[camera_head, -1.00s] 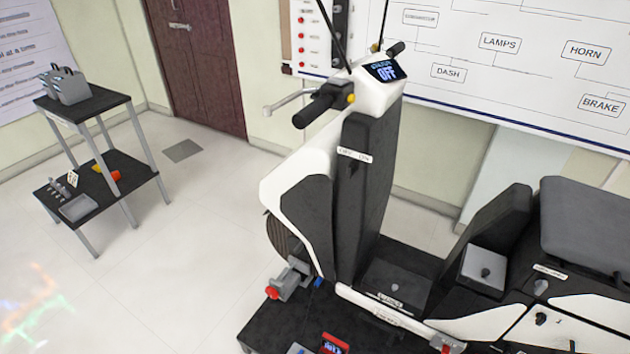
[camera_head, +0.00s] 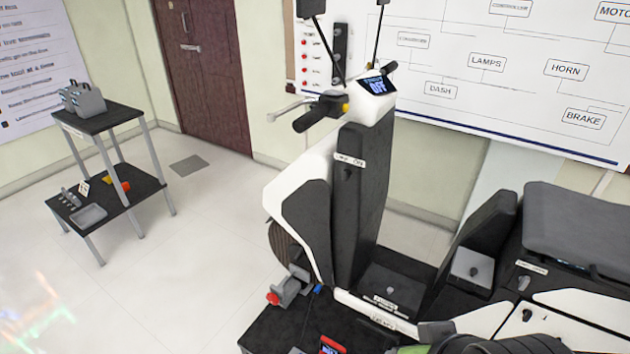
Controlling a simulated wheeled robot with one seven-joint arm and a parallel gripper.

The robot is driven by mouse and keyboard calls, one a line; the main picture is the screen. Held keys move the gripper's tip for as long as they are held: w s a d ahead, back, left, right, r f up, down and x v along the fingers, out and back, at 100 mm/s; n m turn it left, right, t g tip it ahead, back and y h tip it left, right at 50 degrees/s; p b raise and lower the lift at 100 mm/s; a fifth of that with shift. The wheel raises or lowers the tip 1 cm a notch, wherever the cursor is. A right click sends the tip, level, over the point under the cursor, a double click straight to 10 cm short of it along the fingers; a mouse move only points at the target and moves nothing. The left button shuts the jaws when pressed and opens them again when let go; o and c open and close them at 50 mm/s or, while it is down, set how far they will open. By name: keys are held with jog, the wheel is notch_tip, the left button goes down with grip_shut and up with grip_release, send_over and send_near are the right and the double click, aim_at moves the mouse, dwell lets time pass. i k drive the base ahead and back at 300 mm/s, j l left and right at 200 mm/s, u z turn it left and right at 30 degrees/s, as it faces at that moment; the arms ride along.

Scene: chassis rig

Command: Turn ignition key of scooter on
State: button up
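The white and black scooter (camera_head: 303,207) stands upright on a black platform, its front to the left. A small white label (camera_head: 350,160) on its dark inner front panel appears to carry OFF and ON marks. Just below it a small dark key or key switch (camera_head: 348,174) shows; its exact angle is too small to tell. The dash display (camera_head: 377,85) on the handlebar reads OFF. Dark parts with a green patch at the bottom right edge look like my arm, low and well apart from the key. My gripper's fingers are not visible.
The handlebar grip (camera_head: 313,118) and brake lever stick out left above the panel. The scooter seat (camera_head: 580,228) is at right. A grey clamp (camera_head: 290,285) stands by the front wheel. A two-shelf table (camera_head: 100,122) is at left. The floor between is clear.

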aim_at(348, 175)
jog(key=i+j, duration=0.15)
jog(key=j, duration=0.25)
jog(key=i+j+z, duration=0.1)
jog(key=j, duration=0.25)
jog(key=i+j, duration=0.25)
jog(key=j, duration=0.15)
jog(key=i+j, duration=0.15)
jog(key=j, duration=0.25)
jog(key=i+j+z, duration=0.1)
jog(key=j, duration=0.3)
jog(key=i+j, duration=0.2)
jog(key=j, duration=0.2)
